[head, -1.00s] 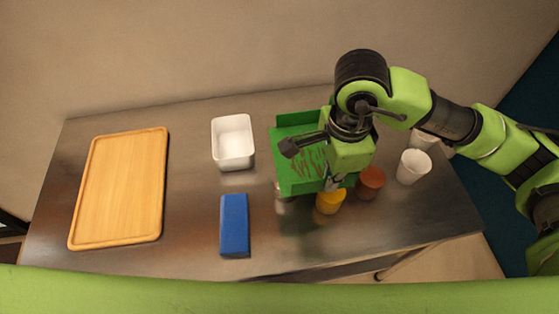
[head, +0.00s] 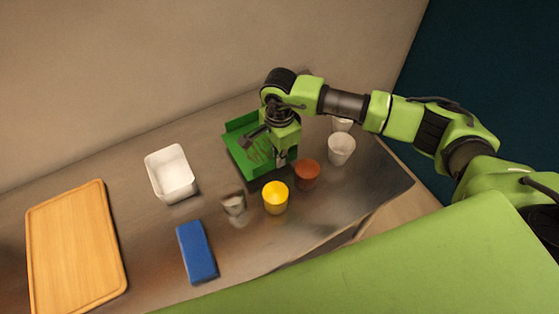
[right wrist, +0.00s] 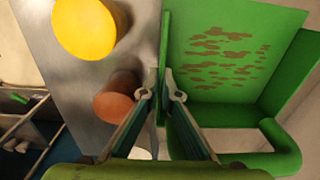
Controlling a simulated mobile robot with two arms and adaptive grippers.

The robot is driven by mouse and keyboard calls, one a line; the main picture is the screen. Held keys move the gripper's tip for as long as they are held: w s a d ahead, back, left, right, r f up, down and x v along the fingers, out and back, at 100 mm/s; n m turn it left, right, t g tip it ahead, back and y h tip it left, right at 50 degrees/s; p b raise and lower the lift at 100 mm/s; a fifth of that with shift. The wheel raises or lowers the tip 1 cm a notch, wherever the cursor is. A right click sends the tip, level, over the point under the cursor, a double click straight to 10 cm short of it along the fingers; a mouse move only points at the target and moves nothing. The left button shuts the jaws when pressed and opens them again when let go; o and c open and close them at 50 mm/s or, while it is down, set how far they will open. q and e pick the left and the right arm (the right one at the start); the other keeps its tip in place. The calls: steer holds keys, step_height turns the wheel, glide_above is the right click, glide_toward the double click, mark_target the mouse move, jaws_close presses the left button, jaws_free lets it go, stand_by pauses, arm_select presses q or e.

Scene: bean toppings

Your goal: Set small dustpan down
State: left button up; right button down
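The small green dustpan (head: 241,122) is at the back right of the metal table, with brown patches on its floor. My right gripper (head: 281,158) is at its right side and partly hides it. In the right wrist view, the gripper (right wrist: 161,78) has one finger on each side of the green wall of the dustpan (right wrist: 190,25) and looks shut on it. The dustpan looks low over the table or on it; I cannot tell whether its underside touches. My left gripper is not in view.
A yellow-topped jar (head: 275,198), a red-brown jar (head: 306,175), a small metal cup (head: 233,204) and white cups (head: 341,149) stand close by. A white box (head: 171,174), a blue block (head: 197,252) and a wooden board (head: 75,250) are to the left.

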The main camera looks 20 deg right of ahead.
steer(key=shift+w+d+f+p, duration=0.1)
steer(key=shift+f+p, duration=0.1)
steer(key=shift+f, duration=0.65)
steer(key=shift+w+f+p, duration=0.1)
steer(key=shift+f+p, duration=0.05)
steer(key=shift+f, duration=0.7)
steer(key=shift+f, duration=0.1)
steer(key=shift+f+b, duration=0.1)
steer(key=shift+b, duration=0.2)
steer(key=c, duration=2.3)
jaws_free()
